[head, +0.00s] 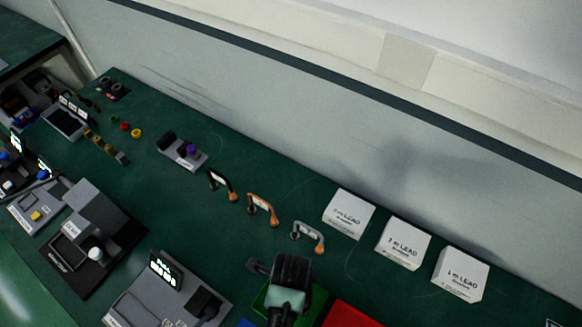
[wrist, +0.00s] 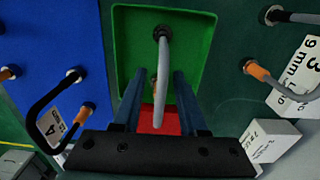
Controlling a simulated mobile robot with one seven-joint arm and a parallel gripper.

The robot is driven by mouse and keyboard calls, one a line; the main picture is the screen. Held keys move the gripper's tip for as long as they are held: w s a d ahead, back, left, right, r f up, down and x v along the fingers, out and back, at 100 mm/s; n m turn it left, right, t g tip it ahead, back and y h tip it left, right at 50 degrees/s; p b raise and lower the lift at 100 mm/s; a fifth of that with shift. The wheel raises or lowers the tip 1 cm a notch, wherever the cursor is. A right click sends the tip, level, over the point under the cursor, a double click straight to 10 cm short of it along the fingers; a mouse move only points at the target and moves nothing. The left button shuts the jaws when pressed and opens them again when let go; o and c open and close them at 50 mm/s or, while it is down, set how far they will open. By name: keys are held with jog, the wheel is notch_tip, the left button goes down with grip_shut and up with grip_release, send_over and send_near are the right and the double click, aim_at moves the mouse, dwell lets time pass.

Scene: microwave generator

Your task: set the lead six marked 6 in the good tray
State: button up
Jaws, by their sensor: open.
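In the wrist view a grey lead (wrist: 161,95) with a dark end and an orange end stands in the green tray (wrist: 188,20). No number on it can be read, so I cannot tell whether it is lead six. My gripper (wrist: 159,76) is open, with one finger on each side of this lead and gaps showing between. In the head view my gripper (head: 285,300) is low over the green tray (head: 262,300) and hides most of it, including the lead.
A blue surface (wrist: 45,30) at the left of the wrist view bears a black lead marked 4 (wrist: 58,100). A red tray (head: 350,316) adjoins the green one. Black (head: 222,184), orange (head: 262,208) and grey (head: 308,235) leads stand near white lead boxes (head: 403,244).

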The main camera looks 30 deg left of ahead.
notch_tip(320, 180, up, 11)
jog(key=shift+f, duration=0.2)
jog(key=w+r+n+t+y, duration=0.2)
jog(key=w+r+n+t, duration=0.45)
jog(key=w+r, duration=0.95)
jog(key=w+d+r+n+t, duration=0.1)
jog(key=w+r+t, duration=0.2)
jog(key=r, duration=0.4)
jog(key=w+d+r+n+t, duration=0.1)
jog(key=w+r+n+t, duration=0.1)
jog(key=w+r+t, duration=0.35)
jog(key=s+d+r+n+t, duration=0.1)
jog(key=d+r+n+t, duration=0.1)
jog(key=r, duration=0.7)
jog(key=s+d+r+n+t, duration=0.1)
jog(key=r+t, duration=0.1)
jog(key=r, duration=0.8)
jog(key=s+d+r+n+t, duration=0.1)
jog(key=s+r+n+t, duration=0.1)
jog(key=s+r, duration=0.2)
jog(key=s+d+r+n+t+h, duration=0.1)
jog(key=s+d+r+n+t, duration=0.1)
jog(key=r, duration=0.7)
jog(key=s+d+r+n+t+h, duration=0.1)
jog(key=s+r+n+t, duration=0.1)
jog(key=s+r+t, duration=0.2)
notch_tip(320, 180, up, 3)
jog(key=shift+s+d+f, duration=0.15)
jog(key=shift+s+d, duration=0.25)
jog(key=shift+s, duration=0.4)
